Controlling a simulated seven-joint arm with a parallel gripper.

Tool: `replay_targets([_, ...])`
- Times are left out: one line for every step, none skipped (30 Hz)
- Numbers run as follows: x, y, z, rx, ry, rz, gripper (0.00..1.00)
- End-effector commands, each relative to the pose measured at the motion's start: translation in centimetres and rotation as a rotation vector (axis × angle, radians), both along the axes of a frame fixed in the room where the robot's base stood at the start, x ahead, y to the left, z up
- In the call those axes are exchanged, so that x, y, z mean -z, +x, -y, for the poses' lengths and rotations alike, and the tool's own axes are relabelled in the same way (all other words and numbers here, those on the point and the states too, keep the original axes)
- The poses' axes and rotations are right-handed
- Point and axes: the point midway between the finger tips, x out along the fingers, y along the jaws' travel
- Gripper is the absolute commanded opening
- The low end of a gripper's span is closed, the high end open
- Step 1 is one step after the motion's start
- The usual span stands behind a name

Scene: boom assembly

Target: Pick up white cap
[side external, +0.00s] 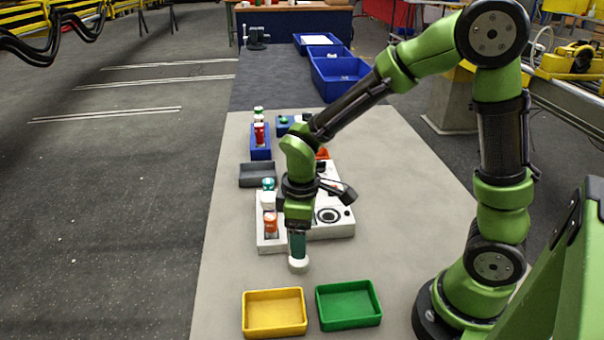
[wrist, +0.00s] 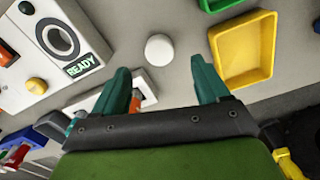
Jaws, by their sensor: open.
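The white cap (wrist: 160,48) is a small round white disc on the grey table top. In the wrist view it lies just beyond the fingertips, between the lines of the two fingers. My gripper (wrist: 158,70) is open, with its two teal fingers apart and nothing between them. In the side view the cap (side external: 299,266) shows directly below my gripper (side external: 297,250), which points down. The fingers partly overlap the cap there, and I cannot tell how large the gap is.
A yellow tray (side external: 274,331) and a green tray (side external: 348,322) stand in front of the cap. A dark tray (side external: 243,174) and a blue rack (side external: 261,154) are farther back.

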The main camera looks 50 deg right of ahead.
Motion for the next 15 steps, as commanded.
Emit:
replay_targets([0.7, -0.1, 0.0, 0.001, -0.001, -0.004, 0.74])
replay_targets([1.0, -0.1, 0.0, 0.000, -0.001, -0.003, 0.74])
replay_targets([1.4, 0.0, 0.0, 0.000, 0.000, -0.002, 0.74])
replay_targets([1.5, 0.0, 0.0, 0.000, -0.001, -0.001, 0.74])
replay_targets([1.7, 0.0, 0.0, 0.000, -0.001, -0.001, 0.74])
replay_targets([1.8, 0.0, 0.0, 0.001, -0.001, -0.001, 0.74])
replay_targets([2.0, 0.0, 0.0, 0.001, -0.001, -0.001, 0.74])
replay_targets([2.3, 0.1, 0.0, 0.001, -0.001, -0.001, 0.74])
replay_targets([2.8, 0.2, -0.1, 0.001, -0.001, -0.003, 0.74])
replay_targets([3.2, 0.3, -0.1, 0.001, -0.001, -0.003, 0.74])
replay_targets([3.7, 0.4, -0.1, 0.001, 0.000, -0.004, 0.74])
replay_targets([4.4, 0.5, -0.2, 0.000, 0.000, -0.004, 0.74])
replay_targets([4.9, 0.6, -0.2, 0.001, -0.001, -0.005, 0.74])
replay_targets([5.3, 0.7, -0.2, 0.001, -0.001, -0.004, 0.74])
replay_targets([5.8, 0.6, -0.2, 0.001, -0.001, -0.004, 0.74])
